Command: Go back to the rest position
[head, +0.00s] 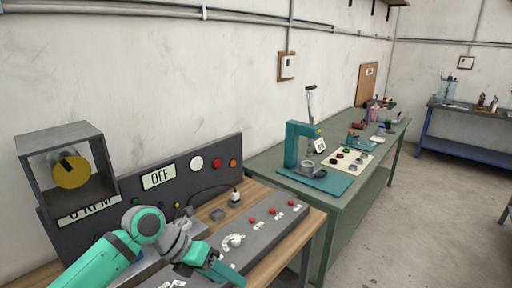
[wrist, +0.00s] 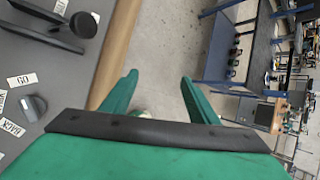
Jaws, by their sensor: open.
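My green arm reaches in from the lower left in the head view. My gripper (head: 226,272) is over the front edge of the grey control panel (head: 262,232), low in the picture. In the wrist view my gripper (wrist: 158,84) shows two green fingers spread wide apart. Nothing is between them but the view down to the concrete floor. The wooden bench edge (wrist: 118,50) lies just left of the fingers, and they appear apart from it.
The panel carries red buttons, a white knob (head: 233,241) and labels. A green table (head: 345,205) holds a teal press (head: 297,145). Open floor (head: 430,220) lies to the right.

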